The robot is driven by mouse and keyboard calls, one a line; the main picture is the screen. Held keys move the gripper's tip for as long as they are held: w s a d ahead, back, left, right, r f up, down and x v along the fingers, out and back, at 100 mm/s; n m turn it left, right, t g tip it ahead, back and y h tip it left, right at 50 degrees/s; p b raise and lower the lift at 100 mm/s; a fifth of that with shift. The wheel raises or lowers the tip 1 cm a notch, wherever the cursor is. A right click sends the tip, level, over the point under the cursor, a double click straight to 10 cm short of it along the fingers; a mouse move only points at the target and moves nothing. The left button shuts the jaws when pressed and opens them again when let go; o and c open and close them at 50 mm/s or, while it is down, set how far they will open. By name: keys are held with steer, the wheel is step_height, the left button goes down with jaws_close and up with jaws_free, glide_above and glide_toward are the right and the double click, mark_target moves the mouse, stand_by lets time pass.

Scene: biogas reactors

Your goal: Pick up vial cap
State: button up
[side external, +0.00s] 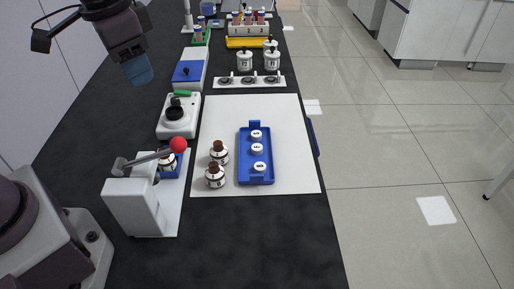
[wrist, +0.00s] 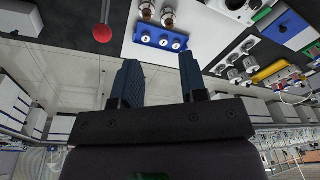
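Three white round vial caps with dark labels sit in a row in a blue tray (side external: 245,172) on a white sheet. They are the far cap (side external: 256,134), the middle cap (side external: 257,148) and the near cap (side external: 259,166). The wrist view also shows the blue tray (wrist: 161,37) with its caps, beyond the fingers. My gripper (side external: 138,71) is raised at the upper left in the side view, well away from the tray. In the wrist view my gripper (wrist: 158,76) has its two blue fingers apart with nothing between them.
Two brown-capped vials (side external: 217,164) stand left of the tray. A crimper with a red-ball lever (side external: 178,145) stands further left. Behind are a stirrer-like device (side external: 178,115), a blue-lidded box (side external: 188,71) and several jars (side external: 271,60). The white sheet right of the tray is clear.

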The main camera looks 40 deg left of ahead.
steer(key=w+d+f+m+g, duration=0.25)
steer(key=w+f+m, duration=0.3)
steer(key=w, duration=0.35)
steer(key=m, duration=1.6)
glide_above(257, 147)
steer(key=shift+t, duration=0.35)
steer(key=f, duration=1.8)
steer(key=shift+s+d+f, duration=0.2)
steer(key=shift+d, duration=0.2)
steer(key=shift+n, duration=0.25)
steer(key=shift+w+a+f, duration=0.15)
steer(key=shift+a+f, duration=0.05)
steer(key=shift+f, duration=1.1)
steer(key=shift+w+a+f, duration=0.1)
steer(key=shift+a+f, duration=0.1)
steer(key=shift+f, duration=1.1)
steer(key=c, duration=0.5)
